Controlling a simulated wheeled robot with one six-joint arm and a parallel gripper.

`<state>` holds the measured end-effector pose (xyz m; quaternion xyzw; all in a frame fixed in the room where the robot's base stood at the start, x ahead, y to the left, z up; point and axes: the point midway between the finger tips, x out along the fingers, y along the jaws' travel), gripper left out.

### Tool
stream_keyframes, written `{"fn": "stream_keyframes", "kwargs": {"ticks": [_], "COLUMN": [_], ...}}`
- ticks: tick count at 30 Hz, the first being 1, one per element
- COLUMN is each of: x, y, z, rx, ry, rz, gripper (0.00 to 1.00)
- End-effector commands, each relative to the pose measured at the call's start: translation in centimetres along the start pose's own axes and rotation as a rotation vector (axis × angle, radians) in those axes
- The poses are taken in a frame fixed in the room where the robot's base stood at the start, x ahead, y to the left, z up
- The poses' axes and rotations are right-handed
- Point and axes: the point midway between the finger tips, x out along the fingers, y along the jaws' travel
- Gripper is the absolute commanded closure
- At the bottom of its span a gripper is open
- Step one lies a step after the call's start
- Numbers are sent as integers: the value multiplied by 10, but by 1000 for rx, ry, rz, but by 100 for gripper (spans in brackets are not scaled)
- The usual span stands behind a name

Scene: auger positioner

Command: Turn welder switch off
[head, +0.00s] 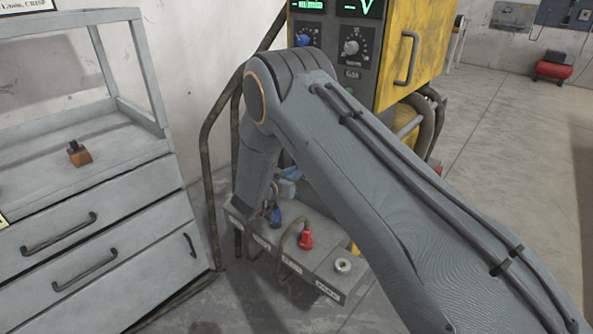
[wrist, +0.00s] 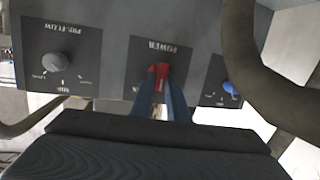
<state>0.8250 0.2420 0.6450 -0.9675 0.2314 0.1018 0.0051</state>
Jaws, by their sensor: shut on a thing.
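The welder (head: 425,45) is a yellow cabinet with a dark front panel and lit green displays, at the top of the head view. In the wrist view its panel appears upside down, with a plate marked POWER (wrist: 142,52). The red power switch (wrist: 162,70) sits on this plate. My gripper (wrist: 162,84) has its two blue fingers closed on either side of the red switch, gripping it. In the head view my arm hides the switch. The switch's exact turn angle is hard to read because the fingers cover part of it.
A PRE-FLOW knob (wrist: 56,62) and a blue knob (wrist: 230,88) flank the switch. A thick hose (wrist: 262,75) hangs close on the right. In the head view, a grey drawer cabinet (head: 100,222) stands left and a red plug (head: 306,238) sits on the lower connector panel.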

Motion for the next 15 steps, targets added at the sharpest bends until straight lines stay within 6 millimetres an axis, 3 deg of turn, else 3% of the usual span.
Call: {"fn": "stream_keyframes", "kwargs": {"ticks": [15], "x": [1], "y": [-6], "z": [-2], "rx": [-454], "ry": [-92], "rz": [90], "gripper": [100]}}
